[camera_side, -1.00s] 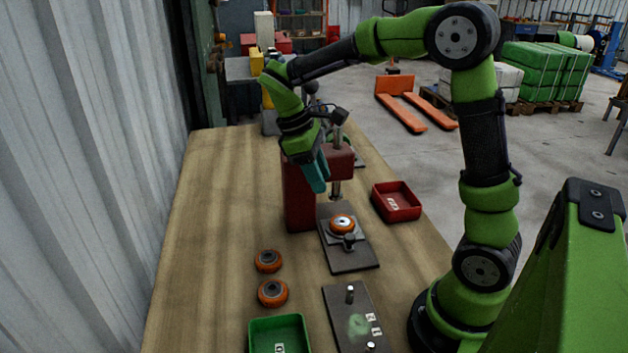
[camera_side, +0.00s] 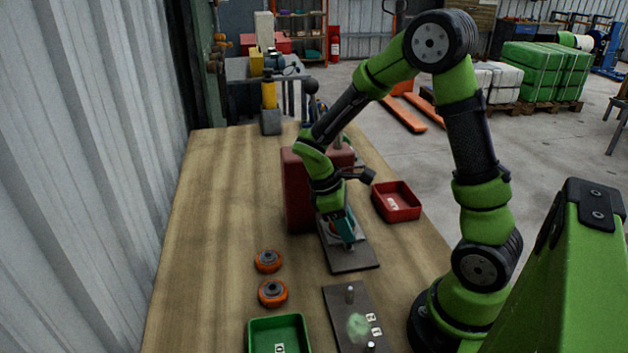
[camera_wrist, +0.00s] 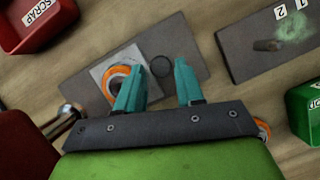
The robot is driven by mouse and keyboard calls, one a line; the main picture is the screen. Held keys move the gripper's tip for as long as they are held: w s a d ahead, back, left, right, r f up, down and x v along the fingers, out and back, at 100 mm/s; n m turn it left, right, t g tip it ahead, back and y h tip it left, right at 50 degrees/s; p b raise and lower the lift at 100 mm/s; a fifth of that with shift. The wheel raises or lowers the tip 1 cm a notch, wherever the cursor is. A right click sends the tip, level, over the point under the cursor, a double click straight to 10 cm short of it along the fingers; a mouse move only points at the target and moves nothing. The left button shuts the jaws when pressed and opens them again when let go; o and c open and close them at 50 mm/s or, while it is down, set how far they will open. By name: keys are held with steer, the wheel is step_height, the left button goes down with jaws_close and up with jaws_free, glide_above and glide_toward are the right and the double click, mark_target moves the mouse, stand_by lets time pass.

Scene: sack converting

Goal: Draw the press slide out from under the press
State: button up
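The press slide, a pale square plate (camera_wrist: 103,74) with an orange-rimmed wheel (camera_wrist: 117,84) on it, lies on a dark base plate (camera_side: 352,262) at the foot of the red press (camera_side: 298,195). A dark round knob (camera_wrist: 160,66) is at the slide's front side. My gripper (camera_side: 346,238) points down over the slide's front. In the wrist view its two teal fingers (camera_wrist: 160,70) are apart, with the knob seen between their tips. I cannot tell whether they touch it. In the side view my gripper hides the knob and most of the wheel.
A red scrap bin (camera_side: 397,202) stands right of the press. Two loose orange wheels (camera_side: 268,261) lie to the left. A second dark plate with pegs (camera_side: 343,307) and a green bin (camera_side: 280,335) are nearer the camera. The bench's left part is clear.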

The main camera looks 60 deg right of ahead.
steer(key=shift+x, duration=1.15)
jaws_close()
